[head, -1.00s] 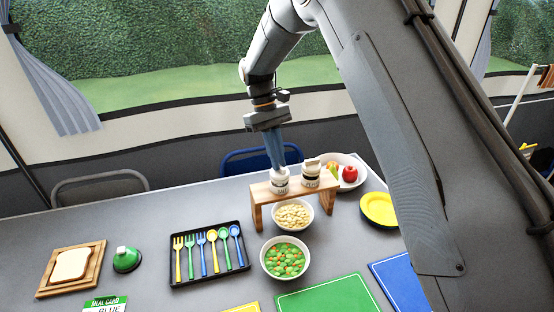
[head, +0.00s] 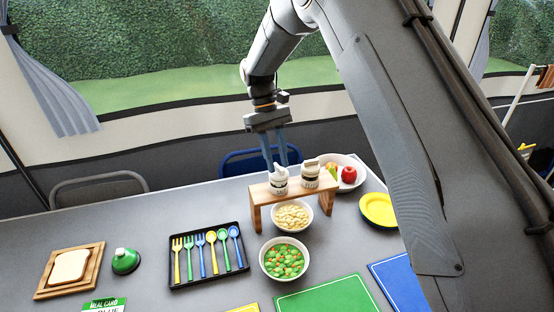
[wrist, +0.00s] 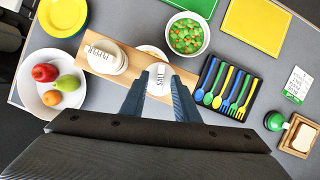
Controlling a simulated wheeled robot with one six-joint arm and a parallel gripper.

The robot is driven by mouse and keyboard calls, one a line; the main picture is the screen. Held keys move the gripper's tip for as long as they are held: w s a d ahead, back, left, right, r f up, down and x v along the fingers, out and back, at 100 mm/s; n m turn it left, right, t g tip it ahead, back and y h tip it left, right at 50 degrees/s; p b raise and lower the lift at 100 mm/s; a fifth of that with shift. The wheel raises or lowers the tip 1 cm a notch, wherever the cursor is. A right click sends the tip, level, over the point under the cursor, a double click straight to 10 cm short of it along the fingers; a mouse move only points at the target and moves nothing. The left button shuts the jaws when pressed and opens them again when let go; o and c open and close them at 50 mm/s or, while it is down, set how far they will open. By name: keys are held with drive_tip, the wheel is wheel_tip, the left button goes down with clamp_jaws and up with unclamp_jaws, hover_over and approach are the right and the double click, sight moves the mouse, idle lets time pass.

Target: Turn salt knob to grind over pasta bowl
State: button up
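A white salt grinder (head: 279,182) with a knob on top stands in the left part of a wooden stand (head: 257,211). In the wrist view, the salt grinder (wrist: 158,80) shows between my fingertips, with a gap on each side. My gripper (head: 276,165) points down at its knob with its fingers spread apart; whether the fingertips reach below the knob's top is unclear. The pasta bowl (head: 292,230) is white, full of pale pasta, and sits under the stand. In the wrist view, my gripper (wrist: 158,92) hides part of the stand.
A pepper grinder (head: 311,176) stands close right of the salt. A bowl of peas and carrots (head: 284,276) is in front. A utensil tray (head: 186,281) lies left, a fruit plate (head: 359,182) and yellow plate (head: 379,224) right. Table between tray and bread board (head: 45,287) holds a green bell-shaped item (head: 126,261).

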drive_tip(key=b+v, duration=0.2)
drive_tip(key=v, duration=0.5)
drive_tip(key=shift+r+b, duration=0.3)
drive_tip(key=shift+r, duration=0.1)
drive_tip(key=shift+w, duration=0.1)
drive_tip(key=s+d+f+m+t+y, duration=0.1)
drive_tip(key=s+d+f+m+t, duration=0.1)
drive_tip(key=s+d, duration=0.7)
drive_tip(key=s+d+f+m+t+y, duration=0.1)
drive_tip(key=s+d+f+m+t, duration=0.2)
drive_tip(key=s, duration=1.4)
drive_tip(key=d+f+m, duration=0.1)
drive_tip(key=d+f, duration=0.2)
drive_tip(key=d, duration=0.4)
drive_tip(key=shift+d+f, duration=0.15)
